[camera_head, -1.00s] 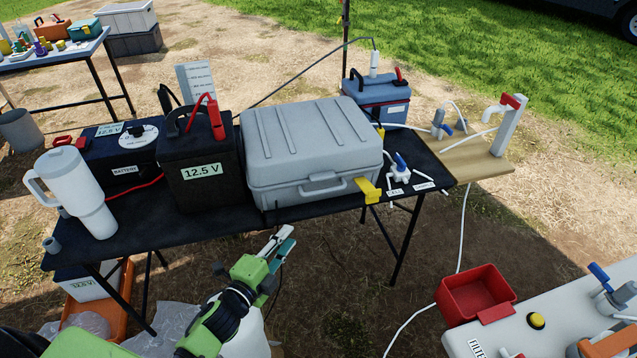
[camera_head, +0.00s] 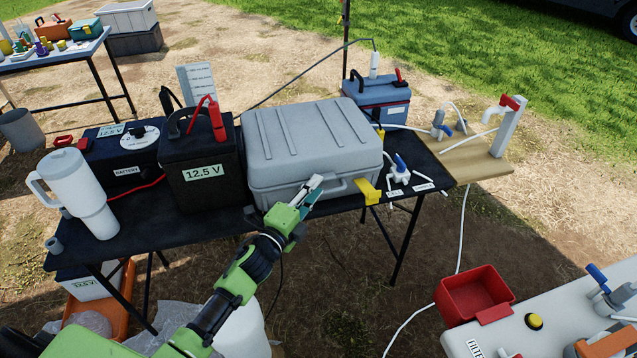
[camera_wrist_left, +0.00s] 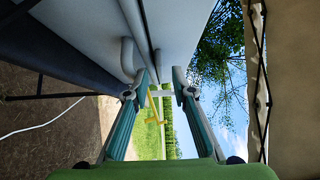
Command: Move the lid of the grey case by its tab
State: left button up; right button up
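The grey case (camera_head: 310,140) lies shut on the black table, with ridges on its lid and a handle on its front. The yellow tab (camera_head: 369,190) sticks out at the front right corner of the case. It also shows beyond my fingers in the left wrist view (camera_wrist_left: 154,105). My left gripper (camera_head: 313,190) is at the front of the case, left of the tab and close to the handle, which it partly hides. In the left wrist view its two fingers (camera_wrist_left: 160,85) are apart with nothing between them. My right gripper is not seen.
A black 12.5 V battery (camera_head: 200,155) stands close to the left of the case. A small blue-handled valve (camera_head: 399,168) sits right of the tab. A blue box (camera_head: 378,95) is behind.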

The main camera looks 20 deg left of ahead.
pick_arm(q)
jog(key=shift+w+d, duration=0.25)
jog(key=shift+w, duration=1)
jog(key=shift+c, duration=0.5)
grip_shut()
